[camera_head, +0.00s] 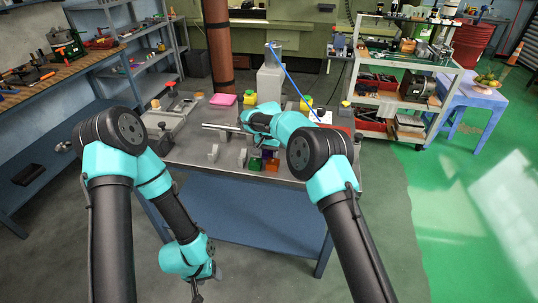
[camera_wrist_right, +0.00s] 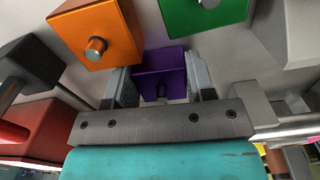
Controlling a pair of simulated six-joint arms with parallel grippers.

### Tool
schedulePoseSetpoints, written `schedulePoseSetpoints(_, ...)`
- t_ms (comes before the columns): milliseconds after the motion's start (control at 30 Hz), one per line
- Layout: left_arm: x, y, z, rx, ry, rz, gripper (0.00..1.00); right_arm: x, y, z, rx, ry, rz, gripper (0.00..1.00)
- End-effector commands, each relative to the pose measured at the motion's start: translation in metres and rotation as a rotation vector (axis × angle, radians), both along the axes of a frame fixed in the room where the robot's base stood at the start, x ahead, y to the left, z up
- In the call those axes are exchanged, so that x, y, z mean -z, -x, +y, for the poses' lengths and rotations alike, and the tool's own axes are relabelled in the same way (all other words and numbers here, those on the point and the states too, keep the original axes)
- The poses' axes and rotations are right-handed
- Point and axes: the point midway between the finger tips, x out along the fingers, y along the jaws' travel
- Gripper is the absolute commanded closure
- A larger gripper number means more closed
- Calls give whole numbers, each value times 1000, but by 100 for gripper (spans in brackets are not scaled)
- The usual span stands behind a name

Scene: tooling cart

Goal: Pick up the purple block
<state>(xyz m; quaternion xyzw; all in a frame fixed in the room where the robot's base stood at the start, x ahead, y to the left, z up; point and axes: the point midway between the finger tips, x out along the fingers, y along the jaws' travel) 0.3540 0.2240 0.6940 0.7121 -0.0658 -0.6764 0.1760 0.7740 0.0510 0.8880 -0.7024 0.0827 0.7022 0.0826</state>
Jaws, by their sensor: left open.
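The purple block (camera_wrist_right: 160,70), with a small knob on its face, sits between the two fingers of my right gripper (camera_wrist_right: 160,88) in the right wrist view. The fingers flank its sides closely; I cannot tell whether they press on it. In the head view only a small part of the purple block (camera_head: 265,153) shows, behind the green and orange blocks, and the right gripper's fingers are hard to make out below the forearm. My left gripper (camera_head: 197,291) hangs low in front of the table, open and far from the block.
An orange block (camera_wrist_right: 98,33) and a green block (camera_wrist_right: 205,14) stand close to the purple block. Grey metal pieces (camera_head: 213,153) lie to the left on the grey table (camera_head: 190,153). A red case (camera_wrist_right: 35,135) is near the gripper in the right wrist view.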

Motion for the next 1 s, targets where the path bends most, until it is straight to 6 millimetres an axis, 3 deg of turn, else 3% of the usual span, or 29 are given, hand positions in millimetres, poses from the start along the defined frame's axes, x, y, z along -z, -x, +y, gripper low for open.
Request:
schedulePoseSetpoints(300,0,0,0,0,0,0,42,0,0,0,0,0,-1,80)
schedulePoseSetpoints(667,0,0,0,0,0,0,42,-8,-1,0,0,-1,-2,80)
schedulePoseSetpoints(1000,0,0,0,0,0,0,42,-62,-1,0,0,-2,-4,80)
